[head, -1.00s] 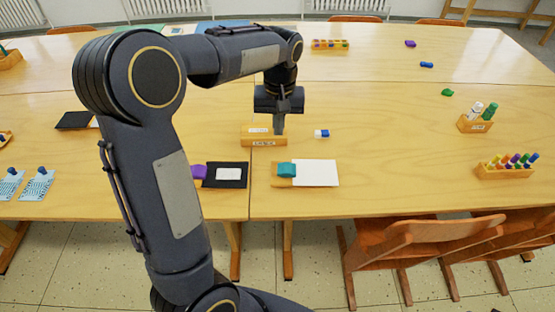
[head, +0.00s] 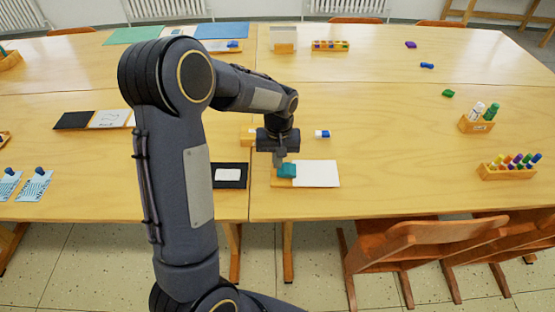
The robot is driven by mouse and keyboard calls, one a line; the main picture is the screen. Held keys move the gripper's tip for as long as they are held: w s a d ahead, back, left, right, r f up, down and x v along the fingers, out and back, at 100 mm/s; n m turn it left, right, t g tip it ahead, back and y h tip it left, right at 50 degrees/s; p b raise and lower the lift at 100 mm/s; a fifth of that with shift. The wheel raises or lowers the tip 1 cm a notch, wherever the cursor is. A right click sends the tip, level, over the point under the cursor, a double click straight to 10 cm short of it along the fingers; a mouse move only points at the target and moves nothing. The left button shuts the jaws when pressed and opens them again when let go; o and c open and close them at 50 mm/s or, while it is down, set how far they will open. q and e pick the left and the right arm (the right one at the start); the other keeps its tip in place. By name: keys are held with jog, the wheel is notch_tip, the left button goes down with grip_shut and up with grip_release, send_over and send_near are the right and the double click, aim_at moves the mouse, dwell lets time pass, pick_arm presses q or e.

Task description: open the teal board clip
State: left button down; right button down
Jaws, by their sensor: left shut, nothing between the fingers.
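The teal board clip (head: 287,171) sits at the left end of a small wooden board with white paper (head: 317,174) near the table's front edge. My left gripper (head: 279,162) points down right at the clip's upper left side, with its fingers shut and nothing seen between them. Whether the fingertips touch the clip I cannot tell. The clip looks closed on the paper's edge, though the gripper hides part of it. My right gripper does not show.
A black board with a white card (head: 229,175) lies left of the clip's board. A wooden box (head: 248,138) stands behind, partly hidden by my gripper, with a blue and white eraser (head: 322,134) nearby. Marker holders (head: 507,173) stand at right.

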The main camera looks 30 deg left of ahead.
pick_arm(q)
jog(key=shift+f, duration=0.1)
jog(key=shift+s+a+f+h+b, duration=0.1)
jog(key=shift+f+h+b, duration=0.35)
jog(key=shift+b, duration=0.15)
jog(key=shift+r, duration=0.15)
jog(key=shift+r+p, duration=0.8)
